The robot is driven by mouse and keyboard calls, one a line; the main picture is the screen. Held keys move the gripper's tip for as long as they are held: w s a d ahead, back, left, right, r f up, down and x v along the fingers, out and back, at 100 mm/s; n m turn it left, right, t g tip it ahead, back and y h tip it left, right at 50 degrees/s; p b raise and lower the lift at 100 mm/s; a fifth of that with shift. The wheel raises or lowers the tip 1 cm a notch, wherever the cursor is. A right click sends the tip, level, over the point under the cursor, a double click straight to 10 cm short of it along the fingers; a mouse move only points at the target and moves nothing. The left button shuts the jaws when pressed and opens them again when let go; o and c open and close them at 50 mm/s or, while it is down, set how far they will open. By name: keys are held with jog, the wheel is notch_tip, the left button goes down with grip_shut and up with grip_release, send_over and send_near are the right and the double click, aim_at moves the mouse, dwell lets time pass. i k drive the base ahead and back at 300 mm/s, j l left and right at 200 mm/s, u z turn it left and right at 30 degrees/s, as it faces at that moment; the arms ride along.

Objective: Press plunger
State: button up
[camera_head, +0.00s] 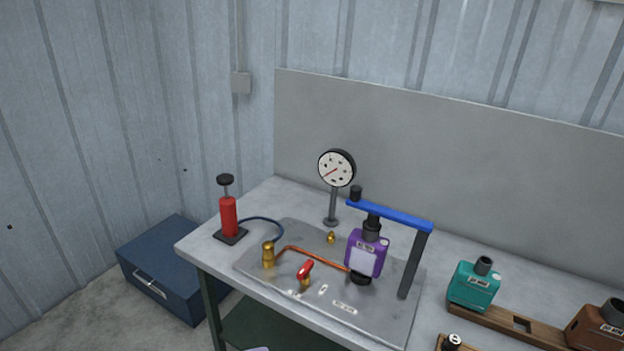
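A red hand pump (229,218) stands upright on a dark square base at the left end of the workbench. Its black plunger knob (225,180) sits on a short rod raised above the red cylinder. A thin blue hose (262,219) runs from the pump to a brass fitting (268,255) on a metal plate (370,322). A round pressure gauge (337,168) stands on a post behind the plate. A purple muffler (366,254) is upright under a blue clamp bar (390,215). My gripper is not in view.
A red-handled valve (305,269) sits on the copper pipe (318,258). A teal muffler (474,285) and a brown muffler (597,326) stand in a wooden rack (510,325) at right. A blue toolbox (172,268) is on the floor at left. A grey panel (450,165) backs the bench.

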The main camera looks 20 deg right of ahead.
aim_at(225, 179)
jog(key=i+j, duration=0.1)
jog(key=i, duration=0.4)
jog(key=i+z, duration=0.1)
jog(key=i, duration=0.35)
jog(key=i+j, duration=0.2)
jog(key=i, duration=0.3)
jog(key=i+j+z, duration=0.1)
jog(key=i, duration=0.35)
jog(key=i+j, duration=0.2)
jog(key=i, duration=0.75)
jog(key=l+z, duration=0.05)
